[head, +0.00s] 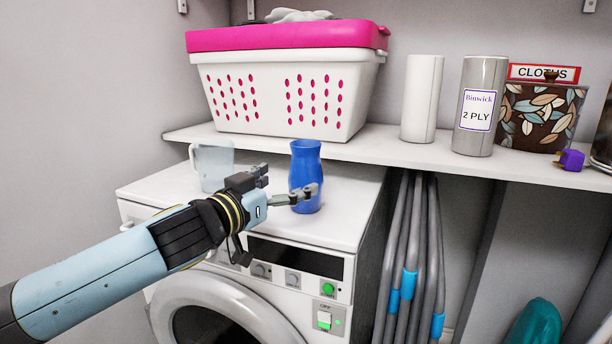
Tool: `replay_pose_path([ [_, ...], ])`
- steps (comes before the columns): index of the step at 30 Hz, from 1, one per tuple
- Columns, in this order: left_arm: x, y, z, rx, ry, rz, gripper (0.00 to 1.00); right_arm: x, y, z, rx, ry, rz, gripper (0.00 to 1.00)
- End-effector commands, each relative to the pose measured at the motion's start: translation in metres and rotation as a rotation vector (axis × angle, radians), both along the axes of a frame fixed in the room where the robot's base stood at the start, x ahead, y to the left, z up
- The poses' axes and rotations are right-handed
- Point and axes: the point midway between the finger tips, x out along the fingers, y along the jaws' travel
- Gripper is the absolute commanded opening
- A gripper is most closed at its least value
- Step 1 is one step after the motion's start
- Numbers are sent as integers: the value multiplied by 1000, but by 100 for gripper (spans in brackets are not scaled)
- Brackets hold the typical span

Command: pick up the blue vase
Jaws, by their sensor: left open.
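The blue vase (305,165) stands upright on the white top of the dryer (345,226), near its right side. My left gripper (292,184) comes in from the left, over the front part of the dryer top. It is open and empty. One finger reaches across the lower front of the vase and hides a small part of it; the other finger is to the upper left of it. I cannot tell whether the finger touches the vase. My right gripper is not in view.
A pale blue jug (213,166) stands left of the vase, close behind my gripper. A shelf (370,147) runs behind, holding a pink and white laundry basket (285,92), a white roll (422,98), a grey canister (480,105) and a leaf-patterned tin (540,116). Grey folded poles (411,255) stand right of the dryer.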

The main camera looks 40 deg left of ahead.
Motion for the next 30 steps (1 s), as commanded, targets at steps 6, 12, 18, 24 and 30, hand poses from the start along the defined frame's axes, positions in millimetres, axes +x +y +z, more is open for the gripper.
replay_pose_path([
  [6,16,-1,2,-3,-1,1,89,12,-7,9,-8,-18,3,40],
  [12,45,-4,6,-6,-4,1,89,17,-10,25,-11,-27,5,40],
  [18,61,-4,2,-1,-1,0,89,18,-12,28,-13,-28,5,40],
  [24,61,-4,1,0,0,-1,89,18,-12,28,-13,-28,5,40],
  [30,61,-4,1,0,0,-1,63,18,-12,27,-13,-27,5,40],
])
